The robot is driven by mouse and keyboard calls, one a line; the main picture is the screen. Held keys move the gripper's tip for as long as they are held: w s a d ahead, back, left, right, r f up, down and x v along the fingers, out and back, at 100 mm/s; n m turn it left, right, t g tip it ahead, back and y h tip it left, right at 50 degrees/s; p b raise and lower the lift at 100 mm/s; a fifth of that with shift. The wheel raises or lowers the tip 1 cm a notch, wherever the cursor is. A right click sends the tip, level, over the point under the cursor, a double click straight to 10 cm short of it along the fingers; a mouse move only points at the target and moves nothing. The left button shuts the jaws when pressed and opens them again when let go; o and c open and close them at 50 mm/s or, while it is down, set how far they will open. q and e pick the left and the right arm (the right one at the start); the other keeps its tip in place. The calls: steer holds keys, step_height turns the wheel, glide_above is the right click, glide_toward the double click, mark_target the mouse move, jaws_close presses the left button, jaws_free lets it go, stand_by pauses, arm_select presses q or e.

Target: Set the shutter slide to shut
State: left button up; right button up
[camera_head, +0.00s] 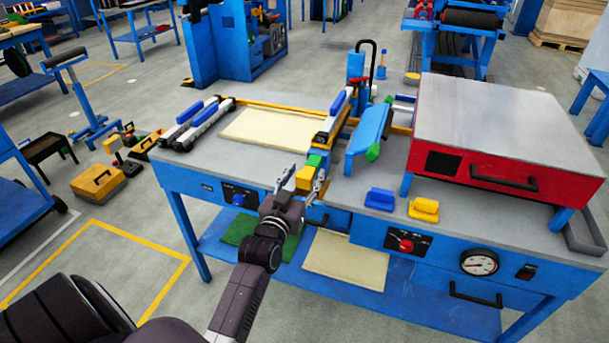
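My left gripper (301,184) is at the front edge of the grey-topped blue bench (225,165). Its two thin fingers are spread apart, one to each side of a small yellow block (306,178) with a green part (315,160) behind it. I cannot tell whether either finger touches the block. The block sits at the front end of a blue, white and yellow rail assembly (337,113). No part is clearly labelled as the shutter slide; this block may be its handle, but I cannot tell its position. My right gripper is not in view.
Right of the rail stand a tilted blue plate (368,128), a blue block (380,199), a yellow block (424,209) and a red-sided press (507,140). A cream panel (268,129) lies at left. The bench front carries a red knob (406,245) and a gauge (479,262).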

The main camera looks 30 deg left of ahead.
mark_target(303, 179)
arm_select(q)
jaws_close()
steer(key=x, duration=0.5)
steer(key=shift+w+r, duration=0.15)
steer(key=shift+c, duration=1.5)
jaws_free()
steer(key=o, duration=0.4)
steer(key=shift+w, duration=0.2)
steer(key=v, duration=1.2)
steer(key=shift+s, duration=0.1)
steer(key=shift+f, duration=0.25)
